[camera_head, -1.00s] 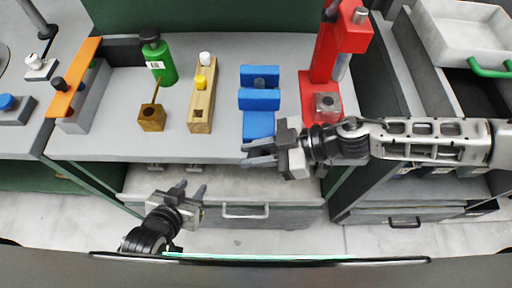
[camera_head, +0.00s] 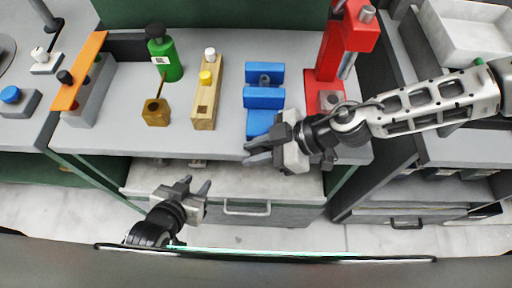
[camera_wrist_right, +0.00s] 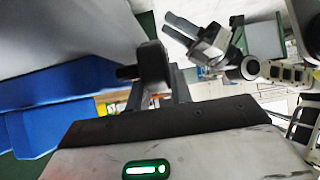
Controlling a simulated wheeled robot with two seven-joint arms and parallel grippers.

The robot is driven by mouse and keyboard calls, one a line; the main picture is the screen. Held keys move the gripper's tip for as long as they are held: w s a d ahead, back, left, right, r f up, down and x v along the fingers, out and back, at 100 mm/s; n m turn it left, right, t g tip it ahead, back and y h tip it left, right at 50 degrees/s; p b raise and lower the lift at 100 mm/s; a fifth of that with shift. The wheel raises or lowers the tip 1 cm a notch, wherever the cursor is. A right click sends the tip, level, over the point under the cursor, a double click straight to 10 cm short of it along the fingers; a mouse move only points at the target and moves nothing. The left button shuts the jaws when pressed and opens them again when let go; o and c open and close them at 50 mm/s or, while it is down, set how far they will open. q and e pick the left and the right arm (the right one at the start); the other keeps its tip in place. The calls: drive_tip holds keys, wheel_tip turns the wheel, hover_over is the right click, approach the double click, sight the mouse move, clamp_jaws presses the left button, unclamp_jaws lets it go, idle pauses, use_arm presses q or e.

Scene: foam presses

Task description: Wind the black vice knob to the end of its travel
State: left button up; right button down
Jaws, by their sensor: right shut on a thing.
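The blue vice (camera_head: 264,97) stands on the bench, with its blue front part (camera_head: 259,122) toward the bench's front edge. My right gripper (camera_head: 256,152) is at the front end of the vice, by the bench edge. In the right wrist view the fingers (camera_wrist_right: 156,78) are closed on a dark piece beside the blue vice (camera_wrist_right: 60,85), which looks like the black knob (camera_wrist_right: 127,72). In the head view the knob is hidden by the gripper. My left gripper (camera_head: 193,187) is open and empty, low in front of the bench.
A red press (camera_head: 332,65) stands right of the vice. A wooden block with a yellow peg (camera_head: 205,100), a brown pot (camera_head: 156,112) and a green bottle (camera_head: 167,62) stand to the left. A drawer (camera_head: 247,207) is below the bench front.

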drive_tip(key=c, duration=1.5)
unclamp_jaws()
drive_tip(key=shift+d+r, duration=0.1)
drive_tip(key=v, duration=1.5)
drive_tip(key=shift+d+r, duration=0.15)
drive_tip(key=shift+d, duration=0.2)
